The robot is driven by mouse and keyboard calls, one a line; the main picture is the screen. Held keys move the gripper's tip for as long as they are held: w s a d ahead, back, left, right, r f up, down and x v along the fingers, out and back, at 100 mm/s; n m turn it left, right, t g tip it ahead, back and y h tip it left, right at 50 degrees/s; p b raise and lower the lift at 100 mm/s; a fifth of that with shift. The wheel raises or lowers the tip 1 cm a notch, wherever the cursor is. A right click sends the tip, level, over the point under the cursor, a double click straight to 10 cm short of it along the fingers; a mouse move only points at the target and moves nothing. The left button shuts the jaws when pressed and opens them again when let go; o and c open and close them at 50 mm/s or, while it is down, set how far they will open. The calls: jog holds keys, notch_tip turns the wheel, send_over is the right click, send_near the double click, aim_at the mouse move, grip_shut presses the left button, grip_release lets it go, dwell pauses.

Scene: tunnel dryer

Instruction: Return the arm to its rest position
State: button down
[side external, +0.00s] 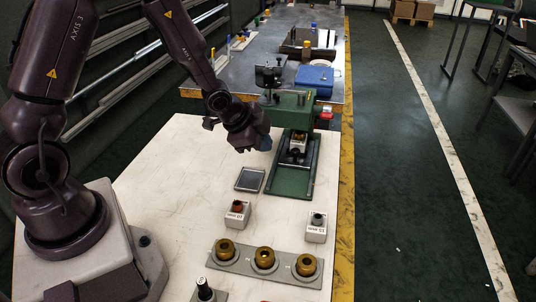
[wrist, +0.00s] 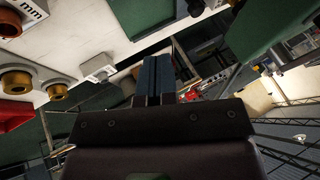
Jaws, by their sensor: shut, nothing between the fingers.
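My gripper (side external: 262,143) hangs over the white table (side external: 160,190), to the left of the green press (side external: 292,110). Its fingers also show in the wrist view (wrist: 153,78), shut together with nothing between them. My arm reaches from its base at the left of the side external view, bent at the elbow and apart from the press. The gripper is above the dark square plate (side external: 250,179) and does not appear to touch anything.
A grey plate (side external: 238,262) holds three brass rings. Two small labelled blocks (side external: 237,214) (side external: 316,228) stand behind it. A black-knobbed piece (side external: 204,290) is at the front. A blue case (side external: 314,78) lies behind the press. The table's left part is clear.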

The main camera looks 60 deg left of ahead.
jog(key=s+a+r+n+g+y, duration=0.1)
jog(key=s+r+n+g+y, duration=0.1)
jog(key=s+r+n+g, duration=0.45)
jog(key=s+d+r+n+t, duration=0.1)
jog(key=s+d+r+t, duration=0.1)
jog(key=s+r, duration=0.5)
jog(key=s+d+r+n+t+h, duration=0.1)
jog(key=s+d+r+t, duration=0.2)
jog(key=s+d+r, duration=0.2)
notch_tip(320, 180, up, 4)
jog(key=shift+s+f+n+h, duration=0.1)
jog(key=shift+s+n+h, duration=0.25)
jog(key=shift+s, duration=0.65)
